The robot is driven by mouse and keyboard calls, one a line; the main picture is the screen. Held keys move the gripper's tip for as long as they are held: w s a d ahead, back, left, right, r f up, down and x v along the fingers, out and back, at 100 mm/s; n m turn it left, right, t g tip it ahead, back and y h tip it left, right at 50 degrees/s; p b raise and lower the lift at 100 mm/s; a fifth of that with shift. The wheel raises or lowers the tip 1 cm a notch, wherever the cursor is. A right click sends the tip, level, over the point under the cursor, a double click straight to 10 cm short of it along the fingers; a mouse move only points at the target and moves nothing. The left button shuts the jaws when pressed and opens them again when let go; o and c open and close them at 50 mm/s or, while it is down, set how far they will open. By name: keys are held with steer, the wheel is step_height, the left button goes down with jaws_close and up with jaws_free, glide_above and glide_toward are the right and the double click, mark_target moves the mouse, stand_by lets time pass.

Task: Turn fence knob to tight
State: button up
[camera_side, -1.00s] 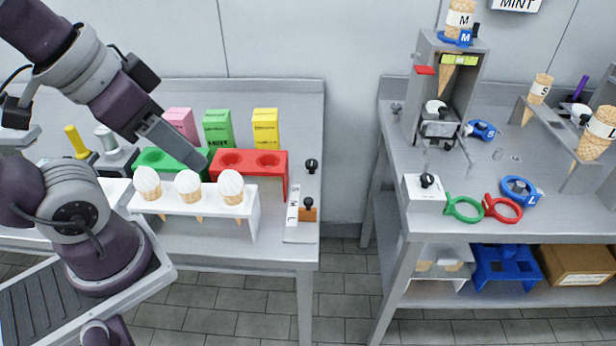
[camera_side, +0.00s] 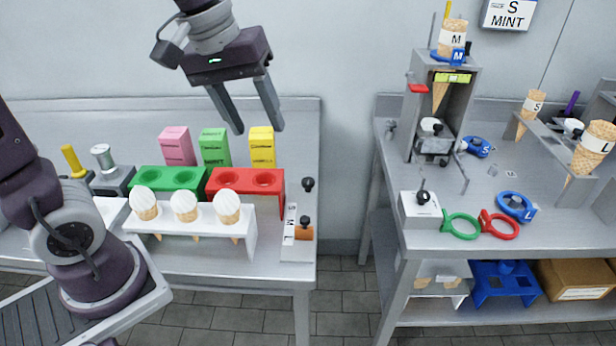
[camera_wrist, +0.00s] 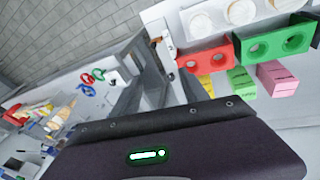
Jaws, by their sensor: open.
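My gripper (camera_side: 258,128) is open and empty, with its fingers pointing down above the back of the left table. A black knob (camera_side: 305,221) sits on an orange block (camera_side: 303,233) beside a white strip with size letters (camera_side: 290,222), at the right end of the left table. This looks like the fence, but no label names it. A second black knob (camera_side: 308,184) stands just behind it. My gripper is apart from both, above and to their left. The orange block also shows small in the wrist view (camera_wrist: 155,40). Whether the knob is tight cannot be told.
A white rack (camera_side: 248,238) with several topped cones stands left of the fence. Red (camera_side: 281,186) and green (camera_side: 150,178) holders and three cartons stand behind it. A gap separates the right table, where a white box (camera_side: 407,211) carries another black knob (camera_side: 423,197).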

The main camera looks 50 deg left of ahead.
steer(key=w+a+f+n+g, duration=0.1)
steer(key=w+a+f+n, duration=0.15)
steer(key=w, duration=0.45)
steer(key=n+g, duration=0.2)
steer(key=n, duration=0.6)
glide_above(308, 181)
steer(key=shift+y, duration=0.3)
step_height(308, 181, down, 16)
steer(key=shift+w+a+f, duration=0.1)
steer(key=shift+f, duration=0.05)
step_height(308, 181, down, 7)
steer(key=shift+r, duration=0.1)
jaws_close()
